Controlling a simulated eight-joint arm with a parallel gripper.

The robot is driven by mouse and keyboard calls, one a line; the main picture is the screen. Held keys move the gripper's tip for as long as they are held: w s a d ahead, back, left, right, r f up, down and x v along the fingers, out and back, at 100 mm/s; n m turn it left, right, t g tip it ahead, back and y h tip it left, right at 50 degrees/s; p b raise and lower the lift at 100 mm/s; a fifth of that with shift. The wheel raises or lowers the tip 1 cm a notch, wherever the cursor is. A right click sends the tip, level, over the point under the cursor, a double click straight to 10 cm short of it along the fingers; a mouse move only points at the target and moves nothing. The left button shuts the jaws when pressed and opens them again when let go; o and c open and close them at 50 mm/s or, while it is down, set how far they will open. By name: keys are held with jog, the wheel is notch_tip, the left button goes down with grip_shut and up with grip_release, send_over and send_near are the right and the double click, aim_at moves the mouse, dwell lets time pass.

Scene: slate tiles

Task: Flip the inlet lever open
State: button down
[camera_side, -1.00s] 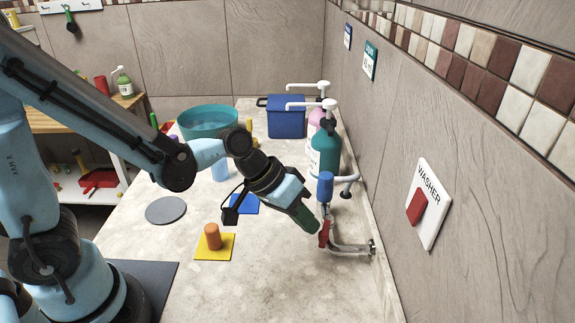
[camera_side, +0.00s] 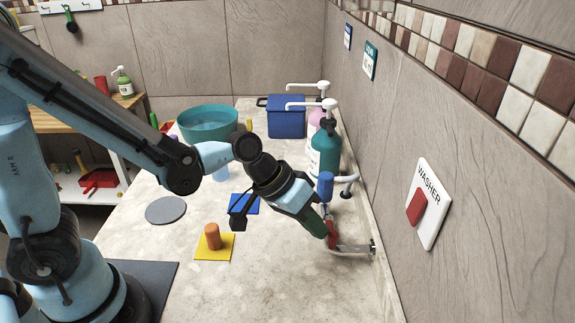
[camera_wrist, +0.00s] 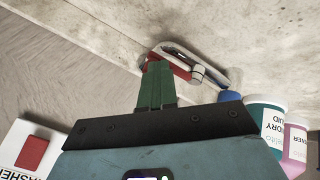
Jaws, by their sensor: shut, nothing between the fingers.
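The inlet lever (camera_side: 332,231) is a red handle on a metal pipe fitting (camera_side: 350,251) that comes out of the wall at the right. In the wrist view the red lever (camera_wrist: 179,70) shows just beyond the fingertips, next to the bent metal pipe (camera_wrist: 200,60). My gripper (camera_side: 329,240), with green fingers, is shut and empty, its tips at or beside the lever; I cannot tell whether they touch. In the wrist view my gripper (camera_wrist: 157,70) partly covers the lever. A blue cylinder (camera_side: 325,184) stands just above the fitting.
A teal bottle (camera_side: 327,154) and a pink bottle stand along the wall behind the fitting. A washer switch plate (camera_side: 430,190) is on the wall. An orange cylinder (camera_side: 212,237) stands on a yellow square (camera_side: 216,252).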

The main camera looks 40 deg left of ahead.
jog(key=s+a+r+t+y, duration=0.1)
jog(key=s+a+r+y, duration=0.1)
jog(key=a, duration=0.5)
jog(key=s+a+r+t+y, duration=0.1)
jog(key=s+a+r+y, duration=0.2)
jog(key=a, duration=0.4)
notch_tip(320, 180, up, 2)
jog(key=shift+s+a+n, duration=0.25)
jog(key=shift+s+n, duration=0.05)
jog(key=shift+s, duration=0.6)
dwell(1.1)
